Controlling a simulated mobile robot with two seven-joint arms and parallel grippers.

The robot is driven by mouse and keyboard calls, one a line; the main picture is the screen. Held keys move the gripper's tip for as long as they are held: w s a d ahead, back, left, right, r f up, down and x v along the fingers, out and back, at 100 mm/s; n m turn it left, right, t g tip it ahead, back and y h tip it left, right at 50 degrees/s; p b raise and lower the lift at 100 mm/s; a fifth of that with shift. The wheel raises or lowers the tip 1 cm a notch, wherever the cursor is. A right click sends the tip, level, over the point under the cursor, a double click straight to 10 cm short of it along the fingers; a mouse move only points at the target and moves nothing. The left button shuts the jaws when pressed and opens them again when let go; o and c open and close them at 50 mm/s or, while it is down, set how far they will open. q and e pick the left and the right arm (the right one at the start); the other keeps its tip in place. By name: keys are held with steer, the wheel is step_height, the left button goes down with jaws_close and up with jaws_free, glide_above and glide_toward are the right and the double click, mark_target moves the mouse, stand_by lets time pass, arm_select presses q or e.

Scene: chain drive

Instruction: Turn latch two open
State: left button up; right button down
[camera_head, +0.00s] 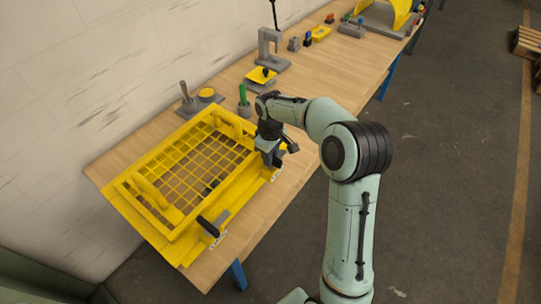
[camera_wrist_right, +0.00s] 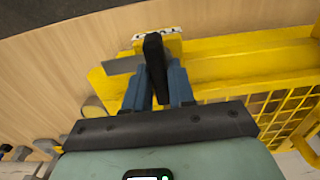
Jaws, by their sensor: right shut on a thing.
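A yellow guard with a mesh lid (camera_head: 190,165) lies on the bench. Two latches sit along its front edge. One black latch handle (camera_head: 208,226) is near the left front corner, with nothing touching it. The other black latch handle (camera_wrist_right: 155,62) is between the blue fingers of my right gripper (camera_wrist_right: 160,85), which is shut on it. In the head view my right gripper (camera_head: 271,152) is at the guard's right front corner and hides most of that latch. A small pale marked plate (camera_wrist_right: 158,33) shows beyond the handle. I cannot read which latch is two. My left gripper is not in view.
The wooden bench (camera_head: 330,65) runs to the back right. Behind the guard stand a green-handled tool (camera_head: 243,97), a grey holder (camera_head: 187,100) and a grey press-like stand (camera_head: 268,48). The floor (camera_head: 440,160) to the right is clear.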

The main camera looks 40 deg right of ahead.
stand_by(0.5)
steer(key=c, duration=1)
jaws_free()
steer(key=shift+c, duration=0.2)
step_height(320, 180, up, 14)
steer(key=shift+f+p, duration=0.25)
steer(key=shift+p, duration=0.05)
steer(key=shift+f, duration=0.1)
